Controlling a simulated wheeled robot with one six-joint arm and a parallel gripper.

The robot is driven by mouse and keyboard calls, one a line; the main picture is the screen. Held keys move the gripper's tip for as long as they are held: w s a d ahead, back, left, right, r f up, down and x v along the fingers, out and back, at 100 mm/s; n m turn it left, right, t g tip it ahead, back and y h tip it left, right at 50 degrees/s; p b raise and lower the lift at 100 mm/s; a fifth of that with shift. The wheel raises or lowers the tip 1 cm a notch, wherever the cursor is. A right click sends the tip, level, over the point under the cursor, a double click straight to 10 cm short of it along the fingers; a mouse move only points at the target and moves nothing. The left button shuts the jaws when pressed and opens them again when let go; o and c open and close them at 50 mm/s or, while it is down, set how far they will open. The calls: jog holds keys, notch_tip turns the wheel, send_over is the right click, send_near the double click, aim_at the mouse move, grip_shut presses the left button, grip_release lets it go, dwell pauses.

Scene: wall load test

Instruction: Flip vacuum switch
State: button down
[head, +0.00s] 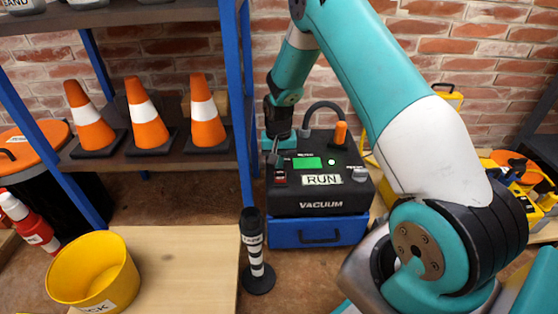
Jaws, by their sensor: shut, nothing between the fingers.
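The vacuum unit (320,206) is a black box marked VACUUM, standing on a blue case (318,233) beyond the table. Its front has a lit green screen (307,162), a green light, a RUN label (322,180) and an orange knob (340,133) on top. A small red switch (280,178) sits at the left of its panel. My gripper (276,160) is shut and empty, pointing down just above the red switch. I cannot tell whether the fingertips touch it. The gripper partly hides the panel's left side.
A blue-framed shelf (228,80) with several orange cones stands close on the left. A yellow bucket (62,268) is on the wooden table (190,275). A brick wall is behind.

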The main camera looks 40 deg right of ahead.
jog(key=shift+r, duration=0.25)
notch_tip(320, 180, up, 14)
jog(key=w+d+p, duration=0.1)
jog(key=w+p, duration=0.1)
jog(key=p, duration=0.6)
jog(key=shift+d+f, duration=0.2)
jog(key=shift+d, duration=0.05)
jog(key=shift+w, duration=0.1)
